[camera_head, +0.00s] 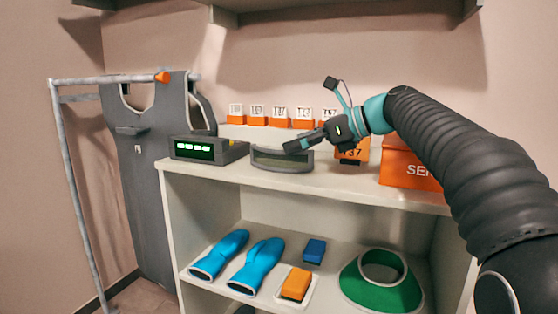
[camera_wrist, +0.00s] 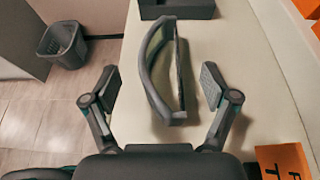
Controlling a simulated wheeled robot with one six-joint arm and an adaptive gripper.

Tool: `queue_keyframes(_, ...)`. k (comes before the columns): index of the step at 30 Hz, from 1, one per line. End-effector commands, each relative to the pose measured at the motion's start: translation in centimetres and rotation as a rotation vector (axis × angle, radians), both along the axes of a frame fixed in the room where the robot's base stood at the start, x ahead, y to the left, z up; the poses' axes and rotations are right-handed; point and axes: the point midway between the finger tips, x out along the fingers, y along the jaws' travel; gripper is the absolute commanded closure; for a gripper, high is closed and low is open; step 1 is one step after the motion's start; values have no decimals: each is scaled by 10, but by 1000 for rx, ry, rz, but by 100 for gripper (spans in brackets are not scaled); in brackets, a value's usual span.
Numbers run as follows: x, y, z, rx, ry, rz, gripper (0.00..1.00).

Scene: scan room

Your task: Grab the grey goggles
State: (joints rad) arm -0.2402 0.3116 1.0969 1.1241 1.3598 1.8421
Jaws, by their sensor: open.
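The grey goggles (camera_head: 283,160) lie on the top shelf near its front edge, with a curved grey frame and a greenish lens. In the wrist view the goggles (camera_wrist: 158,72) run lengthwise between and ahead of my fingers. My gripper (camera_head: 300,146) is above the right part of the goggles in the head view and hides a bit of them. In the wrist view my gripper (camera_wrist: 161,80) is open, one finger on each side of the goggles. A gap shows between each finger and the frame.
A dark box with a lit green display (camera_head: 205,149) stands left of the goggles. Small orange numbered blocks (camera_head: 278,122) line the back. A larger orange box (camera_head: 405,167) stands right. Blue gloves (camera_head: 220,254), sponges and a green collar (camera_head: 380,290) lie on the lower shelf.

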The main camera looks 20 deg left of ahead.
Motion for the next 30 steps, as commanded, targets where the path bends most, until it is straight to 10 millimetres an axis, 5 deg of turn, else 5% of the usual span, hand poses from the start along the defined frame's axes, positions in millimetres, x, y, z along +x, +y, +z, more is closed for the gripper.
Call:
queue_keyframes(7, 1, 32, -14, 0, 1, 2, 15)
queue_keyframes(14, 2, 35, -14, 0, 0, -1, 15)
queue_keyframes(23, 2, 35, -14, 0, 0, 0, 80)
queue_keyframes(30, 2, 35, -14, 0, 0, -1, 80)
